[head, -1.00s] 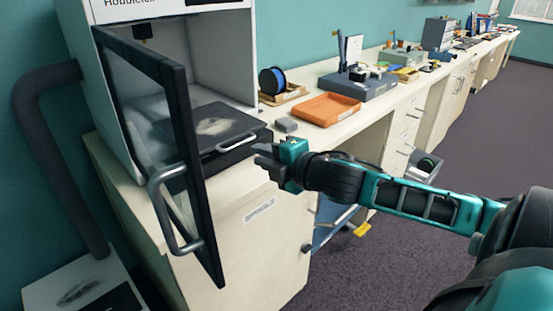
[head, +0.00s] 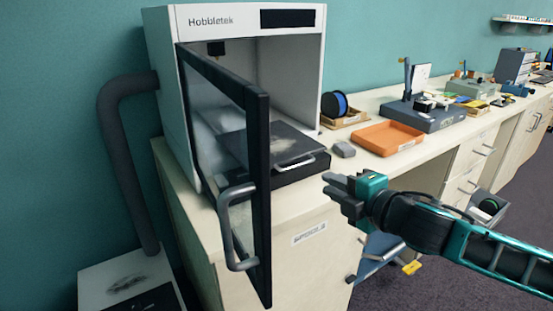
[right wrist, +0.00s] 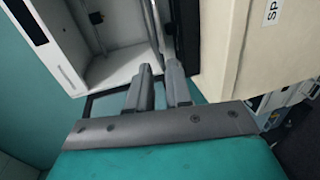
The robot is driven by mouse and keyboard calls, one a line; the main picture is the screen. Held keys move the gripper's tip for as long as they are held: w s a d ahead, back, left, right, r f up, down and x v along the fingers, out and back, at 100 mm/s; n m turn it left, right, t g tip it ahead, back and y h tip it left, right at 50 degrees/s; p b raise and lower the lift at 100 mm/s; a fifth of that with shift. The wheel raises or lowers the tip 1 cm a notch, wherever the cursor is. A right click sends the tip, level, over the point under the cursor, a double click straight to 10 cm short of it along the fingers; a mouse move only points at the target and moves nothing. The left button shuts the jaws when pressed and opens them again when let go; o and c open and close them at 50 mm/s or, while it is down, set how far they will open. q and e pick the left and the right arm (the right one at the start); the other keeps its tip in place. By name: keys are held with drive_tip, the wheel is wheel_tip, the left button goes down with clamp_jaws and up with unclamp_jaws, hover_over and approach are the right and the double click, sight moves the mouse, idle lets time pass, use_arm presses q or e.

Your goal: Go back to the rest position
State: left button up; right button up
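My right gripper (head: 334,186) is in front of the counter, to the right of the open machine door. Its fingers stand a little apart with nothing between them; they also show in the right wrist view (right wrist: 158,80). The white Hobbletek machine (head: 235,20) has its dark-framed glass door (head: 258,190) swung open. The door's grey handle (head: 228,225) is clear of the gripper. A dark plate (head: 268,140) with a pale handle sits at the machine's opening. My left gripper is not in view.
A grey block (head: 344,149), an orange tray (head: 388,139) and a blue spool (head: 335,104) are on the counter. Below are a cabinet labelled spools (head: 310,245) and an open drawer (head: 488,208).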

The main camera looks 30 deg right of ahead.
drive_tip(key=s+a+f+m+g, duration=0.1)
drive_tip(key=s+a+f+m, duration=0.15)
drive_tip(key=f+m, duration=0.45)
drive_tip(key=s+a+f+m+g, duration=0.15)
drive_tip(key=s+f, duration=0.25)
drive_tip(key=f, duration=0.7)
drive_tip(key=s+a+f+m+g, duration=0.1)
drive_tip(key=s+a+f+m, duration=0.2)
drive_tip(key=a+f+m, duration=0.1)
drive_tip(key=s+a+f+m+g+y, duration=0.1)
drive_tip(key=s+a+f+m, duration=0.2)
drive_tip(key=a+f, duration=0.3)
drive_tip(key=a+m, duration=0.1)
drive_tip(key=a, duration=0.1)
drive_tip(key=shift+s+a+f, duration=0.15)
drive_tip(key=shift+s+a, duration=0.15)
drive_tip(key=shift+a, duration=0.1)
drive_tip(key=shift+d, duration=0.15)
